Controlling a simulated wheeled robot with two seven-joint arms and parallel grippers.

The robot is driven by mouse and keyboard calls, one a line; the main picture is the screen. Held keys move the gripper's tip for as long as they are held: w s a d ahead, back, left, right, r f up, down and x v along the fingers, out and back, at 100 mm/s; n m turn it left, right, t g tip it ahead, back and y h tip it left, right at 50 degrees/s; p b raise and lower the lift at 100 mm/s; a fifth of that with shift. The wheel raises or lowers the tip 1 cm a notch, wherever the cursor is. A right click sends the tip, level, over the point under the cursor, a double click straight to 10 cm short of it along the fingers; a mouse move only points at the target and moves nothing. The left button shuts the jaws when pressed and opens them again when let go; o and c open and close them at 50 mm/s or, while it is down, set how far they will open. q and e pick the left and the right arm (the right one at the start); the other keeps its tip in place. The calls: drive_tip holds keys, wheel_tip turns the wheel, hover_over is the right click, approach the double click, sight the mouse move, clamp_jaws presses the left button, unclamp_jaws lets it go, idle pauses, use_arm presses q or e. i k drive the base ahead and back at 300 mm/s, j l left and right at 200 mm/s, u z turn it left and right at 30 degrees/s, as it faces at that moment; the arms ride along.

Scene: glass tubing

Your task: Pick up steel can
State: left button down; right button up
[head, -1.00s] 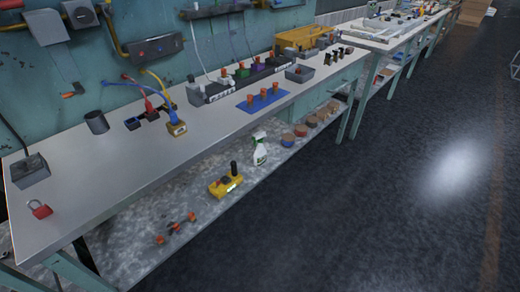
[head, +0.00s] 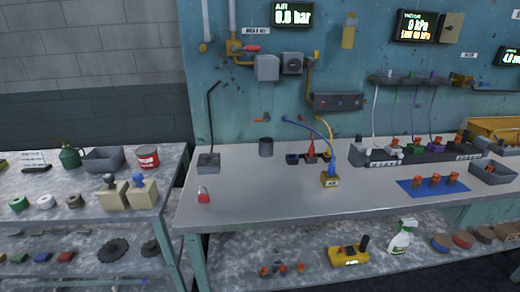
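A dark grey, open-topped cylindrical can (head: 265,147) stands upright at the back of the light grey workbench (head: 260,205), near the teal wall. It looks like the steel can. A red can with a pale label (head: 148,157) stands on the separate bench at the left. Neither of my grippers is in view, and nothing is seen touching the grey can.
The bench front is mostly clear.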

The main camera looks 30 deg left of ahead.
sight(266, 147)
drive_tip(key=u, duration=1)
